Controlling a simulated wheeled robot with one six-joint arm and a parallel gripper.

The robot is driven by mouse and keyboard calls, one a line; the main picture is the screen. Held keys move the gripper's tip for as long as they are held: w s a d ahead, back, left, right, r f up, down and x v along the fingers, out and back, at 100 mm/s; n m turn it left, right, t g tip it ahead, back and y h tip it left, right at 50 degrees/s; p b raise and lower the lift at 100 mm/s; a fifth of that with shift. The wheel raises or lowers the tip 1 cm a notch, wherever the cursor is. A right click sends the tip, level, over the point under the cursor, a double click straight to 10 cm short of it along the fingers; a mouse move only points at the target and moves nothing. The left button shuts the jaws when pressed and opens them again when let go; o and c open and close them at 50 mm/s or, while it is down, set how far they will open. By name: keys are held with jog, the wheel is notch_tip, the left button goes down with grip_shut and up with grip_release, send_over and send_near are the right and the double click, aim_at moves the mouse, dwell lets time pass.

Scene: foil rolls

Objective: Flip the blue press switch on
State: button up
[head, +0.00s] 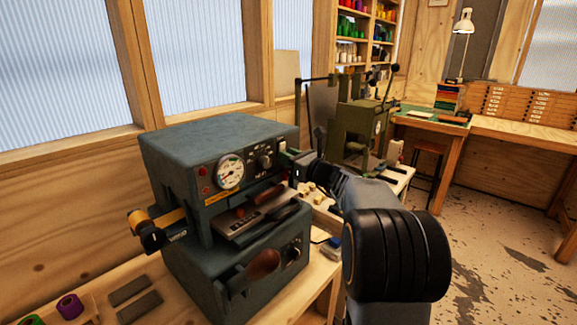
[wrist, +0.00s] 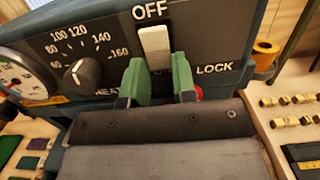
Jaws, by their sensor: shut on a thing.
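The blue press (head: 215,140) stands on a wooden bench, with a gauge, a knob and a red button on its front. In the wrist view its white switch (wrist: 155,45) sits under the OFF label, and the label below it is mostly covered. My gripper (wrist: 158,82) has its green fingertips on either side of the switch's lower part, shut on it. In the head view my gripper (head: 297,157) is at the upper right of the press front. My arm covers part of what lies behind it.
A knob (wrist: 83,74) is left of the switch, and a red part shows by the LOCK label. A green hand press (head: 357,130) stands behind. Small brass pieces (wrist: 290,122) lie to the right.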

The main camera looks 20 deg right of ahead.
dwell(0.3)
jog(key=o, duration=0.9)
jog(key=shift+s, duration=0.1)
jog(key=b+v, duration=0.1)
jog(key=v, duration=0.5)
jog(key=b+v, duration=0.1)
jog(key=v, duration=0.6)
jog(key=shift+s+d+f, duration=0.1)
jog(key=shift+s+f, duration=0.15)
